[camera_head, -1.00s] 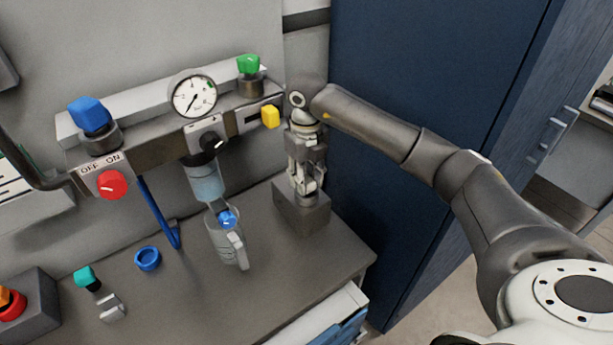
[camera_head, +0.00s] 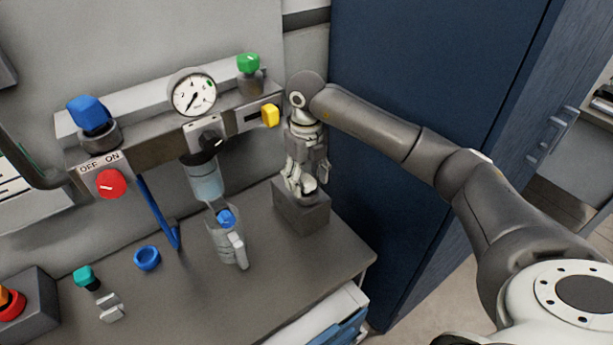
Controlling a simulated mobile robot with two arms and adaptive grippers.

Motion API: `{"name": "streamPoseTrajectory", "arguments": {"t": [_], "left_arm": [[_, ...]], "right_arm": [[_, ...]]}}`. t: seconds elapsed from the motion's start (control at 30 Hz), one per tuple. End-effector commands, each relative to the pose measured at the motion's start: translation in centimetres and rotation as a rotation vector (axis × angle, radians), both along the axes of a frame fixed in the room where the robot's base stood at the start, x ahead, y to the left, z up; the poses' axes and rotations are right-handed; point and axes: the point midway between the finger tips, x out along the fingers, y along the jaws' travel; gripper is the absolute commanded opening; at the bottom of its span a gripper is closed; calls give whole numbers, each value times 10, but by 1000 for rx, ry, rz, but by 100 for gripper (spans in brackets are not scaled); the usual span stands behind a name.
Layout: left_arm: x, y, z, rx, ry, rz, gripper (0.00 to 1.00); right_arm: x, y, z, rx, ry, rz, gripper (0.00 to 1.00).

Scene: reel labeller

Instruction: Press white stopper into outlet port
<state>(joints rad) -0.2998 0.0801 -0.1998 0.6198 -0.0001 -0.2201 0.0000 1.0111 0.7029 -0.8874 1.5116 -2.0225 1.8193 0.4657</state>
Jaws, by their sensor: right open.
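My right gripper (camera_head: 305,184) points down over a grey block (camera_head: 302,212) at the back right of the bench. Its fingers are open, just above the top of the block. A small white piece (camera_head: 309,185) shows between or beside the fingers; it may be the white stopper, but the fingers partly cover it and I cannot tell for sure. No outlet port can be clearly made out; the manifold (camera_head: 150,140) on the wall carries several fittings, and the block's top is partly hidden by my gripper. My left gripper is out of view.
A yellow knob (camera_head: 270,116) and a gauge (camera_head: 193,93) sit close left of my right wrist. A blue cabinet (camera_head: 420,70) stands right.

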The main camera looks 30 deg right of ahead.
Motion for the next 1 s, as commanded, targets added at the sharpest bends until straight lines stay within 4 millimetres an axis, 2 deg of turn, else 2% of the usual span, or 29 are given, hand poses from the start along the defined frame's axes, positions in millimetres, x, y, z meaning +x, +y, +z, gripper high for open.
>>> {"name": "streamPoseTrajectory", "arguments": {"t": [0.13,0.23,0.6,0.7,1.0], "left_arm": [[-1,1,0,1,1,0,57],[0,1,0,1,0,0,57],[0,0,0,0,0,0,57],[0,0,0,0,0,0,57],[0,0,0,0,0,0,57]], "right_arm": [[1,0,4,0,-2,0,57],[1,0,16,0,-4,-1,57],[1,0,93,0,-5,0,57],[1,0,106,-1,-2,-1,57],[0,0,120,0,0,0,57]]}}
